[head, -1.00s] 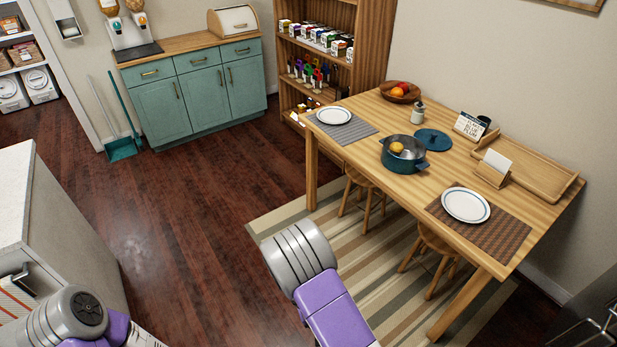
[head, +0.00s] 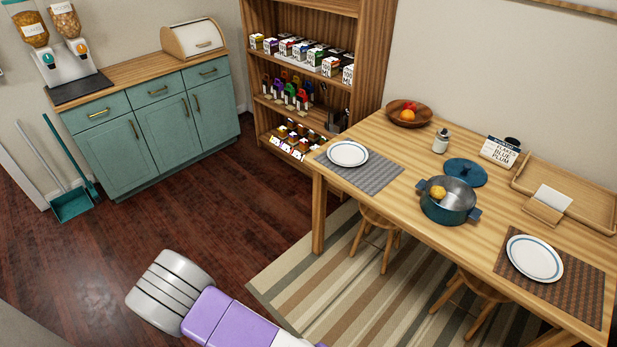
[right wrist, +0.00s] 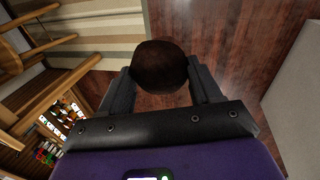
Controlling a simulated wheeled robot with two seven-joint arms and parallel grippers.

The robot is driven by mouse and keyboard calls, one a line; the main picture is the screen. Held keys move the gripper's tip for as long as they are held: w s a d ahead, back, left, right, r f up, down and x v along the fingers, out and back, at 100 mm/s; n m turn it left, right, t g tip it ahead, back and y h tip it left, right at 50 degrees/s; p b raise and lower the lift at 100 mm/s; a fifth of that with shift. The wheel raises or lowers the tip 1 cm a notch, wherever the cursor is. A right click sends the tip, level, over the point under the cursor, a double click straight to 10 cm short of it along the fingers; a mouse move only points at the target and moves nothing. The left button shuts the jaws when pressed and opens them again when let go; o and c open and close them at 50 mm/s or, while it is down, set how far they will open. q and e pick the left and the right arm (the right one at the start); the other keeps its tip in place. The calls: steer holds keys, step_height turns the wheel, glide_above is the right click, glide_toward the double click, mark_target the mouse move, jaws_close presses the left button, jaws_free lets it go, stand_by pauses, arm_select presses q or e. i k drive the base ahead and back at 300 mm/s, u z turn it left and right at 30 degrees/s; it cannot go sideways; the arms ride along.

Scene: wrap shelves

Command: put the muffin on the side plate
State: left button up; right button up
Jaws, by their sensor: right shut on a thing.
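In the right wrist view, my right gripper (right wrist: 162,82) is shut on a dark brown round thing, which looks like the muffin (right wrist: 160,62). It is held between the two fingers, above the floor. In the head view only one of my purple and grey arm links shows at the bottom; neither gripper is visible there. A white plate (head: 348,154) lies on a grey mat at the table's near left end. A second white plate with a blue rim (head: 534,259) lies on a brown mat at the right. Both plates look empty. I cannot tell which is the side plate.
The wooden table (head: 395,197) also bears a blue pot (head: 447,210) with a yellow item in it, a blue lid (head: 466,172), a fruit bowl (head: 409,118) and a tray (head: 590,203). Stools (head: 377,240) stand under its near edge.

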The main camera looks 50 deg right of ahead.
mark_target(347, 156)
steer(key=z, duration=0.3)
steer(key=i, duration=1.4)
steer(key=z, duration=1.7)
steer(key=i, duration=0.7)
steer(key=z, duration=0.65)
